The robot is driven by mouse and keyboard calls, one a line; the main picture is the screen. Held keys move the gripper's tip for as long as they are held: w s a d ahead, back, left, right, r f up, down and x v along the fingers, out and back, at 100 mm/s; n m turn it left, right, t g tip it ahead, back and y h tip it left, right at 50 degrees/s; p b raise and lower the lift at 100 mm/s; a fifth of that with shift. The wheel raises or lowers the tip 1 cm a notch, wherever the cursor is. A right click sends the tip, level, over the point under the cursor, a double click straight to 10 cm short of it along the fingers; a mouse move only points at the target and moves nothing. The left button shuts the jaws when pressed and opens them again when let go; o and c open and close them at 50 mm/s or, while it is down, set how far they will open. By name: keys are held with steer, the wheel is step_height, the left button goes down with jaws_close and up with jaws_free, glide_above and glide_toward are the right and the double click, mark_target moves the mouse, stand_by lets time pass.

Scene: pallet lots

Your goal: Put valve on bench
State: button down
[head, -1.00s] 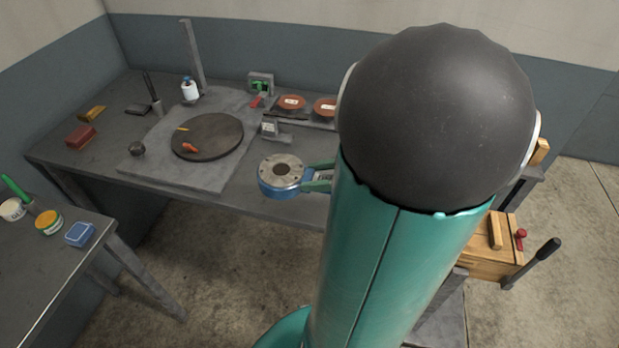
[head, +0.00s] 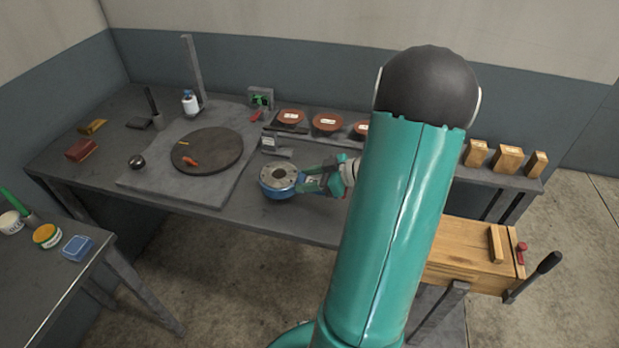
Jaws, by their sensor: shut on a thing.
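The valve (head: 279,180) is a round blue body with a grey flanged top and a dark centre hole. It is upright, over the front part of the long grey bench (head: 230,212). My gripper (head: 301,183) is shut on the valve's right side. I cannot tell whether the valve's underside touches the bench top. My arm hides part of the bench to the right.
A grey slab with a dark round plate (head: 208,150) lies left of the valve. Reddish dishes (head: 327,122) and a small grey block (head: 275,146) stand behind it. Wooden blocks (head: 507,157) stand at right. A wooden vise bench (head: 465,255) is front right; a side table (head: 45,285) is front left.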

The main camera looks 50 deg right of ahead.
steer(key=shift+w+d+f, duration=0.1)
steer(key=shift+w+f, duration=0.05)
steer(key=shift+f, duration=0.45)
steer(key=shift+w+d+f, duration=0.1)
steer(key=shift+f, duration=1)
steer(key=shift+f, duration=0.15)
steer(key=c, duration=0.8)
jaws_free()
steer(key=shift+f, duration=0.1)
steer(key=shift+o, duration=0.2)
steer(key=shift+s, duration=0.1)
